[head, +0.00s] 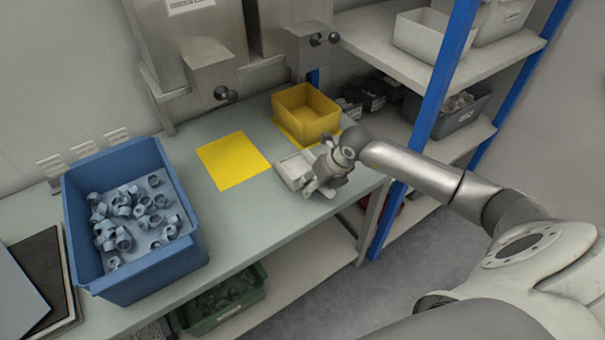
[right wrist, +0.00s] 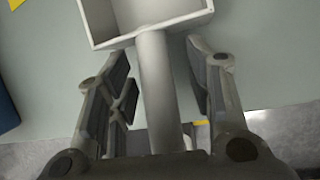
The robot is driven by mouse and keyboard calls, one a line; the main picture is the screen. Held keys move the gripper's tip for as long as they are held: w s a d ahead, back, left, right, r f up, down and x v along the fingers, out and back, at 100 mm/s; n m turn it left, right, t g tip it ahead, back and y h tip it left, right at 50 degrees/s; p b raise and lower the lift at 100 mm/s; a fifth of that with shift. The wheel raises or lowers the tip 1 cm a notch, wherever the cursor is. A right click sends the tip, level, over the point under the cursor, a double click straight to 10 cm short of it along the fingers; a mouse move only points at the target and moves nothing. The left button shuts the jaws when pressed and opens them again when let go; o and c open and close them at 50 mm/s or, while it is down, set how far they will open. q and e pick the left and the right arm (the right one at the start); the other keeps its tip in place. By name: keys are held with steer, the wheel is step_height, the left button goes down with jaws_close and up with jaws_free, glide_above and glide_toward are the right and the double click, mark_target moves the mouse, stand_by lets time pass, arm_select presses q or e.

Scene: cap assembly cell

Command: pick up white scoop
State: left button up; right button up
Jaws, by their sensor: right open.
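The white scoop (head: 292,172) lies on the table near its front right edge, below the yellow bin in the head view. In the right wrist view the scoop's box-shaped bowl (right wrist: 140,22) is at the top and its round handle (right wrist: 157,85) runs down between my fingers. My right gripper (right wrist: 160,90) is open, with one finger on each side of the handle and a visible gap on both sides. In the head view my right gripper (head: 322,180) covers the handle. My left gripper is not in view.
A blue bin (head: 190,250) with grey caps stands at the left. A yellow bin (head: 305,125) stands behind the scoop, near a flat yellow square (head: 233,161). A blue shelf post (head: 425,100) rises close to my right arm. The table's middle front is clear.

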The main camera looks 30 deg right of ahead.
mark_target(314, 178)
steer(key=shift+c, duration=0.4)
jaws_close()
steer(key=shift+r+p, duration=0.35)
steer(key=shift+p, duration=0.1)
step_height(314, 178, up, 2)
steer(key=shift+w+r+b, duration=0.15)
steer(key=shift+b, duration=0.65)
steer(key=s+a+r+b, duration=0.2)
steer(key=s+a+r, duration=0.7)
steer(key=s+r, duration=0.1)
steer(key=shift+s+a+r+b, duration=0.25)
steer(key=shift+b, duration=0.1)
